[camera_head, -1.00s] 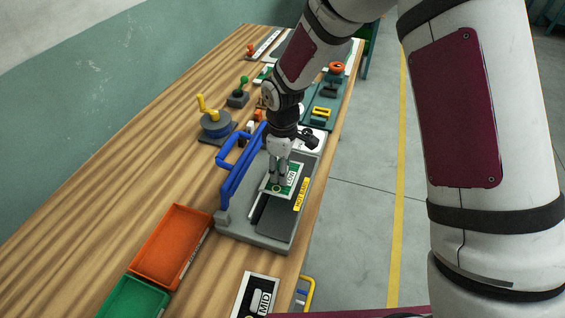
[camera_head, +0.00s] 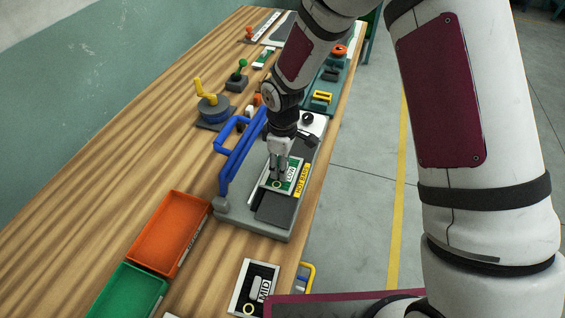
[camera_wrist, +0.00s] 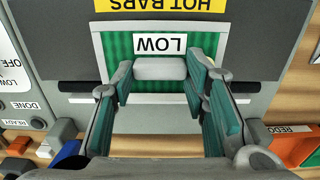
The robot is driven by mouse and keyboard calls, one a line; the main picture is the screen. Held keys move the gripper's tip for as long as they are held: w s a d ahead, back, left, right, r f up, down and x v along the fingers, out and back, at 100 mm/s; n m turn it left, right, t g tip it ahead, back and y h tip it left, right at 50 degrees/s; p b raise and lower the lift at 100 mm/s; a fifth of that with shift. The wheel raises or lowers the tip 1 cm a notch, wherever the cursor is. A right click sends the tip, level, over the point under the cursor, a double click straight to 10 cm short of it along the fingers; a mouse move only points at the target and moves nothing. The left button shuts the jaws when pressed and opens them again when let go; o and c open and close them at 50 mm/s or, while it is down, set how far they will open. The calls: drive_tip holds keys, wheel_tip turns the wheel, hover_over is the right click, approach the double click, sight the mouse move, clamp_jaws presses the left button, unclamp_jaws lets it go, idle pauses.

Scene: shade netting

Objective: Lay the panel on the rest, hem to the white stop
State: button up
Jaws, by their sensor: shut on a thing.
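The panel (camera_head: 291,173) is a green netting piece with a white border and a LOW label. In the wrist view the panel (camera_wrist: 208,44) has a pale grip block near its middle. My gripper (camera_wrist: 160,70) is shut on that block, one finger on each side. In the head view my gripper (camera_head: 277,177) points down over the grey machine with the panel under it. The machine's dark plate (camera_head: 275,209) lies bare in front of the panel. I cannot tell whether the panel touches the bed. The white stop cannot be picked out clearly.
A blue lever frame (camera_head: 238,160) rises along the machine's left side. A yellow HOT BARS label (camera_head: 302,180) is on its right. An orange tray (camera_head: 170,232), a green tray (camera_head: 130,291) and a MID panel (camera_head: 255,287) lie nearer. Bare wood is at left.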

drive_tip(key=shift+f, duration=0.3)
idle(0.6)
drive_tip(key=o, duration=1.2)
wheel_tip(320, 180, up, 12)
